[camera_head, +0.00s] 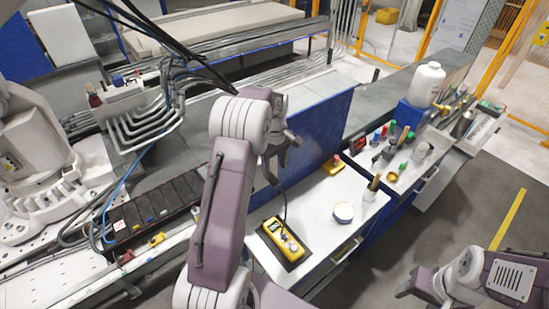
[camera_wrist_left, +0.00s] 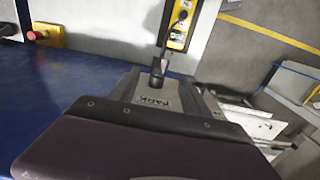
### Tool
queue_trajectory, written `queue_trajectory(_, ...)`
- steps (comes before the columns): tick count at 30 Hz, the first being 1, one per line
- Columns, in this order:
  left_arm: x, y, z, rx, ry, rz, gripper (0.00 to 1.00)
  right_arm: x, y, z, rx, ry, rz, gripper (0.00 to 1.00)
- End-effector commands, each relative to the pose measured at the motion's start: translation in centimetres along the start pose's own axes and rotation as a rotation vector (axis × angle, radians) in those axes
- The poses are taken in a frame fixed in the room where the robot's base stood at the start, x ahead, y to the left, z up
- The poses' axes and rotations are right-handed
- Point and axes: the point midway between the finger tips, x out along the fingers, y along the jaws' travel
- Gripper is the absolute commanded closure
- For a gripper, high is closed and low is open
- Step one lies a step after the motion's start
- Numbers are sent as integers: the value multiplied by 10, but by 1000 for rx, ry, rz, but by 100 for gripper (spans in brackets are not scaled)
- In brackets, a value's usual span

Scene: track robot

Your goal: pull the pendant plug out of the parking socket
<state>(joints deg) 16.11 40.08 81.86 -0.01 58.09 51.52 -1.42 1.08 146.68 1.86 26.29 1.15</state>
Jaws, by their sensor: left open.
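The pendant (camera_head: 283,240) is a yellow box with a dark face on the white bench, and its cable rises from it towards my left gripper. In the left wrist view the pendant's lower end (camera_wrist_left: 181,22) shows at the top.
A yellow box with a red button (camera_head: 334,164) sits by the blue panel (camera_head: 318,135). A round tin (camera_head: 343,212) and a cup with brown contents (camera_head: 371,190) stand on the bench (camera_head: 318,205). Several bottles stand farther right. Floor at the right is free.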

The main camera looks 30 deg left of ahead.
Motion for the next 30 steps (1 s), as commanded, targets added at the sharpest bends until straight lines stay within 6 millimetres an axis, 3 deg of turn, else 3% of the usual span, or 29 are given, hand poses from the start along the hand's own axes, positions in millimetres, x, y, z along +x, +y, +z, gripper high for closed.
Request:
queue_trajectory(4, 27, -1, 1, 1, -4, -5, 45, -17, 0, -2, 0, 0, 0, 42)
queue_trajectory(10, 57, -1, 1, 1, -2, -3, 45, -27, 0, -3, 0, 0, 0, 42)
queue_trajectory(20, 67, 0, 0, 2, 0, 0, 45, -28, 0, -3, 0, 0, 0, 42)
queue_trajectory(26, 67, 0, 0, 2, 0, 0, 95, -28, 0, -3, 0, 0, 0, 42)
queue_trajectory(27, 66, 0, 0, 2, 0, 0, 100, -28, 0, -3, 0, 0, 0, 42)
queue_trajectory(30, 66, 0, 0, 2, 1, 0, 100, -28, 0, -3, 0, 0, 0, 42)
